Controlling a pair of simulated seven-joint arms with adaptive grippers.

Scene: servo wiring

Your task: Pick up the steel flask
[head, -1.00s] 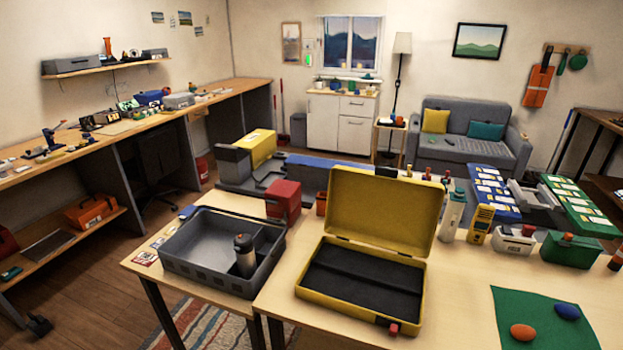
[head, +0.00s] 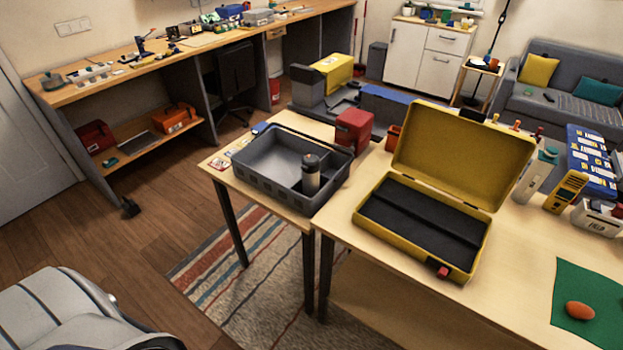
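The steel flask (head: 311,178) is a small grey cylinder with a dark lid. It stands upright in the right part of the dark grey open bin (head: 262,187), beside an inner divider. The bin sits on the light wooden table, near its left end. The bin's front wall hides the flask's foot. Neither of my grippers shows in the head view.
An open yellow case (head: 463,150) with dark foam stands right of the bin. A red box (head: 354,131) is close behind the bin. A white bottle (head: 533,177) and a yellow meter (head: 566,191) stand farther right. A green mat (head: 590,290) lies at front right.

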